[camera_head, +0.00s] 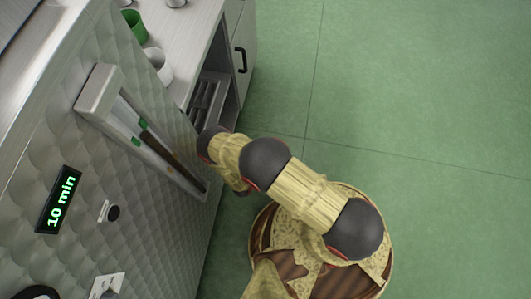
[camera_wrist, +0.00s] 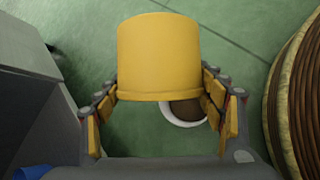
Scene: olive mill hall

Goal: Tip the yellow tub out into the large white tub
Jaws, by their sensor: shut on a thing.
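The yellow tub (camera_wrist: 158,58) is held between the fingers of my gripper (camera_wrist: 159,84) in the wrist view. Its side wall faces the camera; its opening and any contents are not visible. A round white tub (camera_wrist: 166,116) with something dark brown inside shows below and behind it, over the green floor, partly hidden by the yellow tub and the right finger. I cannot tell the gap between the two tubs. In the head view my arm hides the gripper, and the yellow tub is not visible. A white tub (camera_head: 158,66) stands on the counter there.
A green tub (camera_head: 134,28) stands beside the white one on the steel counter (camera_head: 183,32). A quilted metal machine (camera_head: 150,230) with a "10 min" display (camera_head: 58,199) fills the left. A grey metal surface (camera_wrist: 35,110) is close left of my gripper. Green floor (camera_head: 430,90) is clear at right.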

